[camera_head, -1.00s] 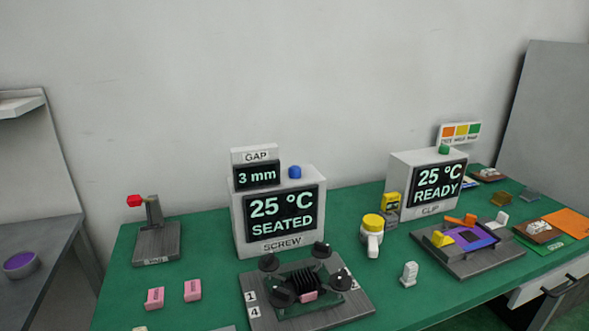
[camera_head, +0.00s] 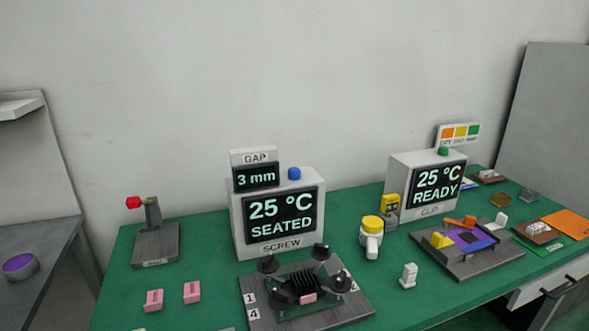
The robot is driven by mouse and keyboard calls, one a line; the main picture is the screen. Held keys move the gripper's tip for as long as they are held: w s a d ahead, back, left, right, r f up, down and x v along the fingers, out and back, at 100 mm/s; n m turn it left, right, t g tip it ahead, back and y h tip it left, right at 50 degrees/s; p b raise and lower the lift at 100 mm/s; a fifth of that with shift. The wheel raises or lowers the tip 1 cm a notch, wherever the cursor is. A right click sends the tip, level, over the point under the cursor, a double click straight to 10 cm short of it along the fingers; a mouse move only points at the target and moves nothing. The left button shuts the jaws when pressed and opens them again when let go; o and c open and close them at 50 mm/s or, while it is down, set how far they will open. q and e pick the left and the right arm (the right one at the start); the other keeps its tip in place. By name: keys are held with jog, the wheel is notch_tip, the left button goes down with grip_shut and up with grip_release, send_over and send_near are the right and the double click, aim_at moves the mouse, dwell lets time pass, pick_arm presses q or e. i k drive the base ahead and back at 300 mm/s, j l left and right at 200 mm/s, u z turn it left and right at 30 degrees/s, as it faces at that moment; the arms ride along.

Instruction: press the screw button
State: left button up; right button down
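The screw station is a white box (camera_head: 233,224) labelled SCREW, standing on the green table. Its screen (camera_head: 280,216) reads 25 °C SEATED, and a smaller GAP display (camera_head: 256,176) on top reads 3 mm. A blue button (camera_head: 294,173) sits on top of the box, right of the GAP display. In front is a grey fixture plate (camera_head: 262,316) with several black knobs, a black finned block (camera_head: 302,284) and a pink piece (camera_head: 308,297). Neither of my grippers is in view.
A second white box (camera_head: 399,185) labelled CLIP reads 25 °C READY and has a green button (camera_head: 443,151). A red-tipped lever (camera_head: 134,203) stands at the left. Two pink blocks (camera_head: 192,292), a yellow-topped white item (camera_head: 371,236) and a clip fixture (camera_head: 466,246) are on the table.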

aim_at(293, 173)
jog(key=l, duration=0.55)
jog(key=i+l, duration=0.15)
jog(key=l, duration=1)
jog(key=u, duration=1.55)
jog(key=i+l, duration=0.05)
